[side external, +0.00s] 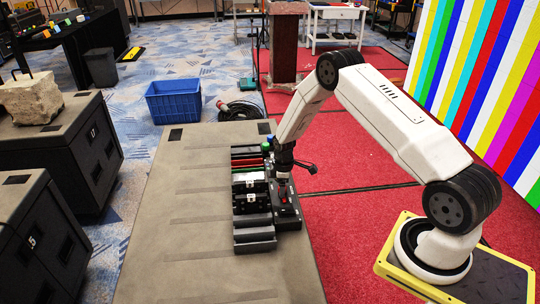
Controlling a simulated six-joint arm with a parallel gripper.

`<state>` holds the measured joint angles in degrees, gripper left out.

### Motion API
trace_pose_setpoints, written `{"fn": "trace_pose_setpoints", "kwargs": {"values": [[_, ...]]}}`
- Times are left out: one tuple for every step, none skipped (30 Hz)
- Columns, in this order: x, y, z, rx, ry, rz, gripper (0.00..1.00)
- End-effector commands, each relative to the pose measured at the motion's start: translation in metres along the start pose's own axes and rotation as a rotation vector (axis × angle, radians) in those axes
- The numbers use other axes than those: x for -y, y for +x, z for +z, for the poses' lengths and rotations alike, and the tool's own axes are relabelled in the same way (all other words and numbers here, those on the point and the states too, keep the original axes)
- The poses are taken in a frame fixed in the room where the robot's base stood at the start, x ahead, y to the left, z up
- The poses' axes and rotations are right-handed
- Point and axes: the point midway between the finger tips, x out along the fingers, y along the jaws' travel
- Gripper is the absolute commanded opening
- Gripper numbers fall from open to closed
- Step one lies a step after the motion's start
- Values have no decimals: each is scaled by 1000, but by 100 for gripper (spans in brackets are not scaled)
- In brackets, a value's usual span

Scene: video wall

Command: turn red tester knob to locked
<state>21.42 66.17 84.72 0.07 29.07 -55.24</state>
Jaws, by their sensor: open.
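A dark tester unit (290,219) lies on the grey bench at the right side of a group of black parts. A small red spot, likely the red knob (283,196), shows on it just below my gripper. My gripper (282,182) points down over the unit at the end of the white arm. It is open, with nothing seen in it. Its fingertips are small and dark here, so I cannot tell whether they touch the knob or stand around it. The knob's angle and any locked marking are too small to read.
Black blocks and trays (254,234) sit close at the left of the tester, with red and green strips behind. The bench (180,230) is clear to the left and front. A blue crate (174,102) and coiled cable (240,111) lie on the floor behind.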

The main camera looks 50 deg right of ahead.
Motion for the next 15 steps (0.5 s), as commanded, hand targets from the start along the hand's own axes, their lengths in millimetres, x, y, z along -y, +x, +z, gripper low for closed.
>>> {"fn": "trace_pose_setpoints", "kwargs": {"values": [[0,0,0,0,0,0,75],[0,0,0,0,0,0,66],[0,0,0,0,0,0,53],[0,0,0,0,0,0,44],[0,0,0,0,0,0,34],[0,0,0,0,0,0,21],[0,0,0,0,0,0,12],[0,0,0,0,0,0,2],[0,0,0,0,0,0,0],[0,0,0,0,0,0,0],[0,0,0,0,0,0,0],[0,0,0,0,1,0,0],[0,0,0,0,2,0,0],[0,0,0,0,3,0,0],[0,0,0,0,6,0,0]]}}
